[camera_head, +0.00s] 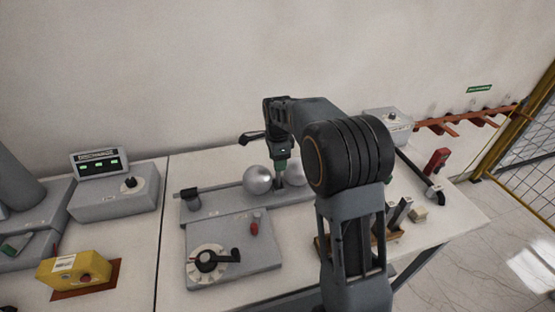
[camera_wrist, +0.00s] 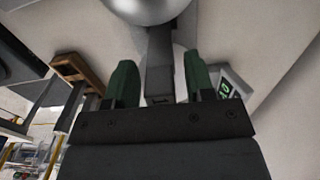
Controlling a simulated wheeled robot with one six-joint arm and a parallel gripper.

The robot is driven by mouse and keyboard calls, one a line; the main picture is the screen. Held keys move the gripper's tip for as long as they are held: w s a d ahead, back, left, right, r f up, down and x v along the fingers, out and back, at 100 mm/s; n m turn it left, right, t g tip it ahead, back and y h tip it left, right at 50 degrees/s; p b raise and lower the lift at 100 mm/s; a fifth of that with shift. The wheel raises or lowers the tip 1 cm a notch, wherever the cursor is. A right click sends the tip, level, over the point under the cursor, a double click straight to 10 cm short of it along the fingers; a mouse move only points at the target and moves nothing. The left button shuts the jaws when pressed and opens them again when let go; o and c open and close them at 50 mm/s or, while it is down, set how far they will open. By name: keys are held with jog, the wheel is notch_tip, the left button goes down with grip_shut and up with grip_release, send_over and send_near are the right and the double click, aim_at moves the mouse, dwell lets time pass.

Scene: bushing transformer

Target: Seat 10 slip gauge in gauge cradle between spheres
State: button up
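The polished left sphere (camera_head: 257,180) and a partly hidden right sphere (camera_head: 298,172) sit on the grey cradle fixture. My gripper (camera_head: 280,163) points down at the gap between them. In the wrist view, a grey slip gauge (camera_wrist: 160,65) stands between the two green fingers of my gripper (camera_wrist: 160,80). Narrow gaps show on both sides of the gauge, so the fingers look open around it. One sphere (camera_wrist: 147,8) shows at the top of the wrist view. The gauge's lower end and its contact with the cradle are hidden.
A wooden rack (camera_head: 396,238) with upright grey gauges stands at the right, partly behind my arm. A display box (camera_head: 112,190) and a yellow box (camera_head: 75,267) stand at the left.

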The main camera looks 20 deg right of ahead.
jog(key=shift+o, duration=0.4)
notch_tip(320, 180, up, 11)
jog(key=shift+r, duration=0.35)
jog(key=shift+s+r, duration=0.2)
jog(key=shift+r, duration=0.1)
jog(key=s+f+n+t, duration=0.2)
jog(key=s+f+n, duration=0.1)
jog(key=s+n, duration=0.6)
jog(key=s+f+n+t, duration=0.2)
jog(key=s+f+n, duration=0.1)
jog(key=s+n, duration=0.6)
jog(key=s, duration=0.4)
jog(key=shift+s+t, duration=0.3)
jog(key=shift+s, duration=0.1)
jog(key=shift+c, duration=0.5)
